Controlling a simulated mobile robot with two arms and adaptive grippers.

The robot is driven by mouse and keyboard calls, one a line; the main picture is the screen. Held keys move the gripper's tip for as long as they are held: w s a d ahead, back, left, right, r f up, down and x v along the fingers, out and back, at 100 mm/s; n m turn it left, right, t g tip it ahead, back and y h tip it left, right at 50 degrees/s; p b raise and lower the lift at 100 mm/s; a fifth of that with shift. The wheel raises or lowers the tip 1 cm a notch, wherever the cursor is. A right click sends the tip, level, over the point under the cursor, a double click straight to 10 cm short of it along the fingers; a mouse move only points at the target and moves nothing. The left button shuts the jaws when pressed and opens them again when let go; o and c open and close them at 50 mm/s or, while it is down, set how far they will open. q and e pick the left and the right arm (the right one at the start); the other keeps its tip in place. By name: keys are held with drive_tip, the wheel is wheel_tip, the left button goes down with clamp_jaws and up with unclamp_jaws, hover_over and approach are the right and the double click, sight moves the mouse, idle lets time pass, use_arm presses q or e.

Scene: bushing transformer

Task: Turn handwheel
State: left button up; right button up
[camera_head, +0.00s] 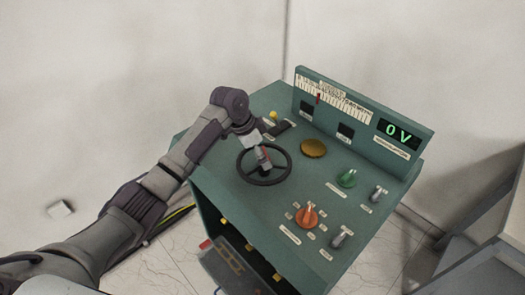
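The handwheel (287,169) is a black ring with spokes on the sloping green top of a control cabinet (230,198), near its left side. My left gripper (263,160) reaches over the wheel's far rim, with its fingers at the hub area inside the ring. The fingers look close together, but the view is too small to tell whether they are shut on the hub or a spoke. The gripper and wrist hide part of the wheel's centre and far rim. My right gripper is not in view.
The back panel has a green "0 V" display (399,132). Near the wheel are a brass disc (313,148), a green knob (347,178), an orange knob (307,216) and grey switches (341,237). Grey furniture (480,250) stands at the right; a wall is behind.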

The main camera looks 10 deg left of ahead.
use_arm(q)
drive_tip(key=c, duration=1.7)
drive_tip(key=shift+m, duration=0.3)
